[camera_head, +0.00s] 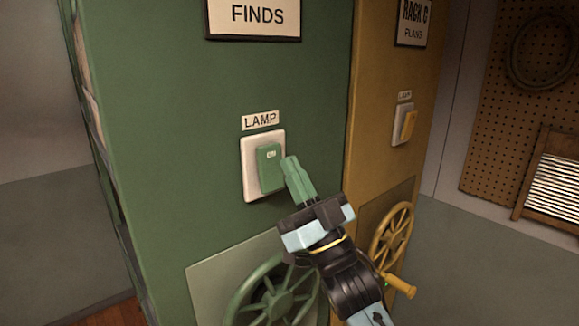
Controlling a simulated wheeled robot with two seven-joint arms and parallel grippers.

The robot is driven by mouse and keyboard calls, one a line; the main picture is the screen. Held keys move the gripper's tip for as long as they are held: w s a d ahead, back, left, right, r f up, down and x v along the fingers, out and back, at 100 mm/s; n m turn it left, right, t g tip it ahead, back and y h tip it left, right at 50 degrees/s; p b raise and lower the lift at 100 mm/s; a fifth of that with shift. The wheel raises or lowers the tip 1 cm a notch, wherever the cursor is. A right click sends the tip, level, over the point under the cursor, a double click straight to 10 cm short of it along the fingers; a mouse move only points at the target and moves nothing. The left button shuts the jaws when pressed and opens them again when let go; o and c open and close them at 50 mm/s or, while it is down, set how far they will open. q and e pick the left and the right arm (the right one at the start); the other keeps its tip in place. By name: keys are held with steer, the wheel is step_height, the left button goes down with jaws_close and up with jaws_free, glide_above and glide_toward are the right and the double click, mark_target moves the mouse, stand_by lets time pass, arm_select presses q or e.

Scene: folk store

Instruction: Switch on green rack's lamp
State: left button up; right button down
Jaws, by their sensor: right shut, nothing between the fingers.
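The green rack (190,130) fills the left and middle of the view, with a "FINDS" sign (254,18) at the top. Its lamp switch is a green rocker (268,168) on a white plate (249,180), under a "LAMP" label (260,121). My right gripper (288,164) is shut and empty. Its green fingertips are at the right edge of the rocker and look to be touching it or very close; I cannot tell which. My left gripper is not in view.
A green handwheel (275,298) sits below the switch, partly behind my right arm. The yellow rack (375,120) on the right has its own lamp switch (408,126) and handwheel (391,236) with a protruding handle. A pegboard (500,120) hangs far right.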

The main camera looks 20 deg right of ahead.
steer(key=s+r+b+v, duration=0.1)
steer(key=b+v, duration=0.3)
steer(key=v, duration=0.6)
steer(key=shift+s+d+r, duration=0.3)
steer(key=shift+s, duration=0.05)
